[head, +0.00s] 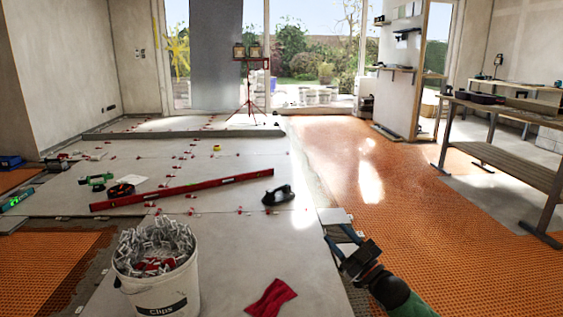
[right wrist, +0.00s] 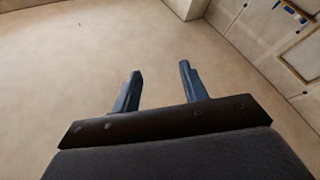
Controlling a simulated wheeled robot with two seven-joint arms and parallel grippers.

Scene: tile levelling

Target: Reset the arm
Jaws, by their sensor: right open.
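My right gripper (head: 341,236) reaches in from the lower right in the head view, above the edge between the grey tiles and the orange mat. A small grey block-like shape (head: 335,216) shows just beyond its fingertips; I cannot tell whether it is part of the gripper. In the right wrist view the two fingers of my right gripper (right wrist: 157,88) stand apart with nothing between them, in front of a plain beige surface. My left gripper is not in view.
A white bucket of clips (head: 160,290) stands at the lower left. A red level (head: 180,190), a dark suction-cup tool (head: 278,195) and a red cloth (head: 271,298) lie on the tiles. Orange matting (head: 430,220) covers the right floor, beside a workbench (head: 510,160). A tripod (head: 250,90) stands behind.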

